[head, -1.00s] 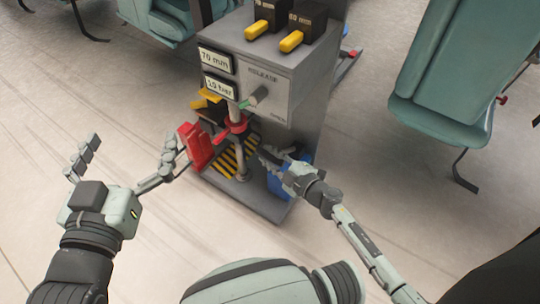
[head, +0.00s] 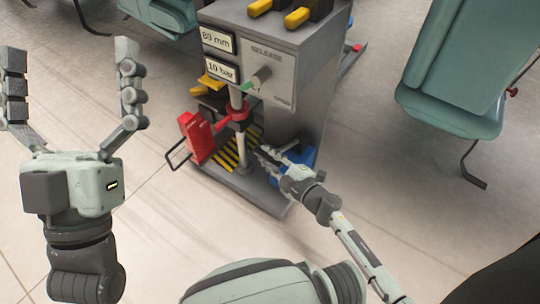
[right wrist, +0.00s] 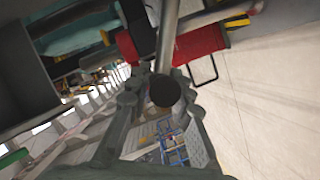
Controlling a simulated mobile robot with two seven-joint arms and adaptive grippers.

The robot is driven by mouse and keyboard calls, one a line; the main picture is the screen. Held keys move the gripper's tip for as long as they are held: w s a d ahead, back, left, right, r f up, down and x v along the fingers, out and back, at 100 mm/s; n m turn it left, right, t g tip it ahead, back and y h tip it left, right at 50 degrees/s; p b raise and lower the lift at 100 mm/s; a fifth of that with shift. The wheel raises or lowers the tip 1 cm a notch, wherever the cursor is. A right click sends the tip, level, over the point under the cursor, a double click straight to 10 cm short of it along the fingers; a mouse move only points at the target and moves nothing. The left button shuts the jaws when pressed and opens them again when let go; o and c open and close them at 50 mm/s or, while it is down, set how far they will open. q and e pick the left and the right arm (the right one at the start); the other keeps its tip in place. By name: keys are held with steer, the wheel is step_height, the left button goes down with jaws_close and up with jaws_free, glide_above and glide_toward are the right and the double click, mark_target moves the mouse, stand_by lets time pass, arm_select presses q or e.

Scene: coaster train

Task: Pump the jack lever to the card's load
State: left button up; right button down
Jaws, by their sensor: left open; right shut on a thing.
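The grey jack stand (head: 290,135) is at centre in the head view, with a readout (head: 217,39) of "80 mm" above another (head: 221,68) of "10 bar". A grey rod (head: 238,98) with a red collar (head: 237,114) runs down its front. My right gripper (head: 262,155) is low beside this rod. In the right wrist view its fingers (right wrist: 163,97) are shut around a grey lever rod (right wrist: 168,40) with a dark round end. My left gripper (head: 74,90) is open and empty, fingers wide apart, left of the stand. I cannot make out a load card.
A teal seat (head: 450,90) is at right. The floor at left is bare.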

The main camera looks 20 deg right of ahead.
steer(key=shift+s+a+f, duration=0.15)
steer(key=shift+f, duration=0.25)
steer(key=shift+s+a+f, duration=0.15)
steer(key=shift+f, duration=0.2)
steer(key=c, duration=1.4)
jaws_free()
steer(key=shift+o, duration=0.2)
steer(key=shift+r, duration=0.1)
steer(key=v, duration=1.2)
